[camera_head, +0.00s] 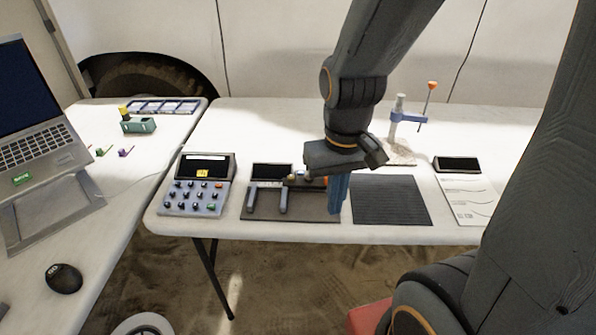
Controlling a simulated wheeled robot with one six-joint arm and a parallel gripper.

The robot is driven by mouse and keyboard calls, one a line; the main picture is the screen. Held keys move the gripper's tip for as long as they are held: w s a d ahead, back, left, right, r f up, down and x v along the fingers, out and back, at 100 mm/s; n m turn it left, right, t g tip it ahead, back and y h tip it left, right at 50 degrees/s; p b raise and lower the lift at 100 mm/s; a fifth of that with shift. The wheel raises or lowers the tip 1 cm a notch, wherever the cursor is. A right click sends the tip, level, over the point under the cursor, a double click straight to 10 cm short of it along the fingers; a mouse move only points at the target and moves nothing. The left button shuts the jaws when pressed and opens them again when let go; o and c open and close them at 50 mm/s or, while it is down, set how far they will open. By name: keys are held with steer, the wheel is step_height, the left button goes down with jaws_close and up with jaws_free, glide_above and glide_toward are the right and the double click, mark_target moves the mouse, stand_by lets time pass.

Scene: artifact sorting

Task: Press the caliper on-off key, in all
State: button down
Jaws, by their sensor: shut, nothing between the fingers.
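The caliper (268,184), a grey device with two upright grey jaws, lies on a dark board (310,217) on the white table. Its right part is partly hidden behind my gripper and wrist, and its on-off key is too small to make out. My gripper (338,205) points down with its blue fingers together over the right end of the board. It is shut and empty. I cannot tell whether the fingertips touch anything.
A keypad device (195,197) stands left of the board. A black ribbed mat (391,209) lies to the right, then a white sheet (468,202). A stand with a blue clamp (407,117) is behind. A laptop (32,150) is on the left table.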

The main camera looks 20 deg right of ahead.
steer(key=w+a+r+m+t+y+p, duration=0.1)
steer(key=w+a+m+t+p, duration=0.3)
steer(key=w, duration=0.6)
steer(key=m+t+h+p, duration=0.3)
steer(key=m+h+p, duration=0.5)
steer(key=m, duration=0.5)
glide_above(301, 173)
steer(key=shift+s+a+f+y+p, duration=0.25)
steer(key=shift+a+f+y+p, duration=0.05)
steer(key=shift+a+f+y, duration=0.15)
steer(key=shift+f, duration=0.1)
step_height(301, 173, down, 8)
steer(key=b, duration=0.7)
steer(key=shift+f+b, duration=0.3)
steer(key=shift+b, duration=0.1)
steer(key=shift+f, duration=0.15)
